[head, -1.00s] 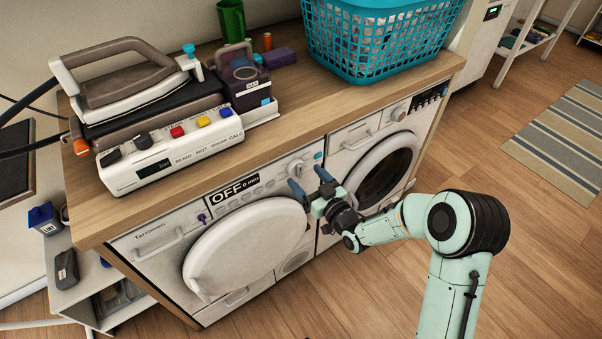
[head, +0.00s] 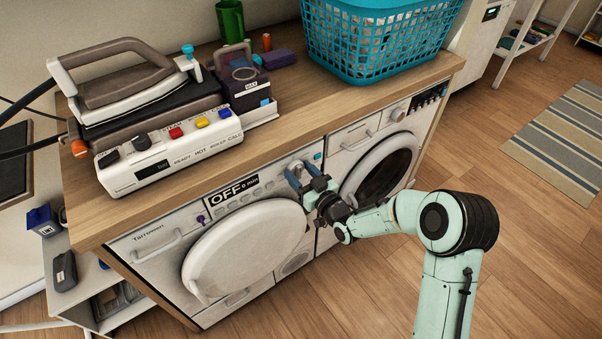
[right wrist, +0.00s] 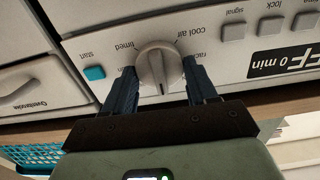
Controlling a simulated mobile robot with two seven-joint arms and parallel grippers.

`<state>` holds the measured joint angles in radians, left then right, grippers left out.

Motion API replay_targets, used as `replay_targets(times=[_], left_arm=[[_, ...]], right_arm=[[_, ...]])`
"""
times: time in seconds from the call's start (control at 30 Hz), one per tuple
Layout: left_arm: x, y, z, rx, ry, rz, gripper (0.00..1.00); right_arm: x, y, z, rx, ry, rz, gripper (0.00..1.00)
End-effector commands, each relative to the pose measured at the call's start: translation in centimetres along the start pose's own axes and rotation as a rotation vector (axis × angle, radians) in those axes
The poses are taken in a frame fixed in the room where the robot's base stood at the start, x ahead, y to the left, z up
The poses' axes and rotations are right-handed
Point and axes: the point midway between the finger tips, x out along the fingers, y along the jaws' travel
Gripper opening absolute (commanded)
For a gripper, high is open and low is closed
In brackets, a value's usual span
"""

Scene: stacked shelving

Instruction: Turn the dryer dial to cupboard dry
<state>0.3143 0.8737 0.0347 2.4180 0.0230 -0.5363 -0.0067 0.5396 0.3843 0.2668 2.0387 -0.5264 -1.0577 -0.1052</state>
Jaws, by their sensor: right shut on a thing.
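The dryer (head: 150,262) is the left machine under the worktop, with a round door and a black display (head: 234,191) reading OFF 0 min. Its dial (head: 297,167) is at the right end of the panel, largely behind my fingers in the head view. In the right wrist view the grey dial (right wrist: 158,65) sits between my fingertips, with labels such as "timed", "cool air" and "rack" around it, upside down. My right gripper (head: 303,177) is shut on the dial, one finger at each side; it also shows in the right wrist view (right wrist: 160,82). My left gripper is not in view.
A second machine (head: 377,170) stands to the right. On the worktop (head: 280,112) are a steam iron station (head: 165,160), a green cup (head: 230,20) and a turquoise basket (head: 385,45). A turquoise start button (right wrist: 94,73) is beside the dial. Floor to the right is open.

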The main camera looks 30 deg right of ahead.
Motion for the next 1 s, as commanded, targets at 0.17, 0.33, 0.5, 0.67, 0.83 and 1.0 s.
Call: replay_targets(times=[0.17,0.33,0.5,0.67,0.83,1.0], left_arm=[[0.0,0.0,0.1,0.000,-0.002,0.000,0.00],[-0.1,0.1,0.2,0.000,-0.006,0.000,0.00],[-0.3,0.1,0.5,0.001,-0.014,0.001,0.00],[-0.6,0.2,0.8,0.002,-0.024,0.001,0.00],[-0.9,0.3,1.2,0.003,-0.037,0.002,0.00],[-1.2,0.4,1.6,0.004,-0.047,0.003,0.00]], right_arm=[[0.0,0.0,0.0,0.061,0.000,0.000,0.27],[0.0,0.1,0.0,0.171,0.000,0.000,0.27],[0.0,0.1,0.0,0.317,0.000,-0.001,0.27],[0.0,0.1,0.0,0.453,-0.001,-0.001,0.27],[0.0,0.2,0.1,0.580,-0.001,0.000,0.27],[0.0,0.3,0.1,0.676,0.000,0.000,0.27]])
